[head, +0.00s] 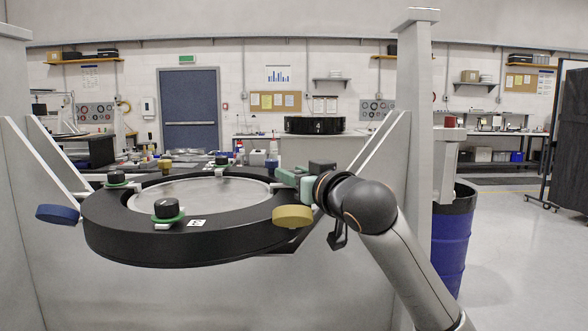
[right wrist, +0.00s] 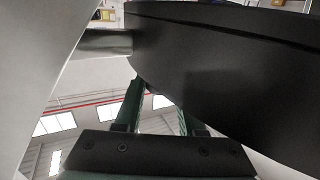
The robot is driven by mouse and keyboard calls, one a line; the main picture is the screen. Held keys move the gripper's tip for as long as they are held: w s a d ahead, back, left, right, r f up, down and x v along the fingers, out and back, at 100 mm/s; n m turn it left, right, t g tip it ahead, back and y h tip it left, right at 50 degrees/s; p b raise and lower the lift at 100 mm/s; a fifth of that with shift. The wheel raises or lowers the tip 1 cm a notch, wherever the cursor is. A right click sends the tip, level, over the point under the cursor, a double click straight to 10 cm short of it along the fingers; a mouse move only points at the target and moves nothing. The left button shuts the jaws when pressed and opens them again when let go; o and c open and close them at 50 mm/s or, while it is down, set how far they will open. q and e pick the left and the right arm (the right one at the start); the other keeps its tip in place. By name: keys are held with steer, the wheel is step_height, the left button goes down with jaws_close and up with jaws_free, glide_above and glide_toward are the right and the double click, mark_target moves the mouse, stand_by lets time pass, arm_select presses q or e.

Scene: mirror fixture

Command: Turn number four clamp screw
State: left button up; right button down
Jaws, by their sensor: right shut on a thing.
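The mirror fixture is a thick black ring (head: 150,246) around a pale round disc (head: 200,189). Black clamp screws with green collars stand on its rim at the front (head: 167,208), left (head: 116,177) and back (head: 221,159). A white label (head: 198,223) beside the front screw is too small to read. My right gripper (head: 288,177) is at the ring's right rim, its green fingers shut on a clamp screw that they almost wholly hide. In the right wrist view the fingers (right wrist: 158,95) reach up behind the ring's dark side (right wrist: 220,75). My left gripper is not in view.
A yellow knob (head: 292,216) projects from the ring just below my right gripper, and a blue knob (head: 58,214) at the left. A grey post (head: 417,130) and slanted braces stand close behind my right arm. A blue barrel (head: 452,250) is to the right, with open floor beyond.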

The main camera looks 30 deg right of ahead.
stand_by(0.3)
steer(key=c, duration=0.5)
jaws_free()
steer(key=shift+s, duration=0.1)
steer(key=s+a, duration=0.1)
steer(key=s, duration=1.1)
steer(key=shift+s+a, duration=0.15)
steer(key=shift+a, duration=0.15)
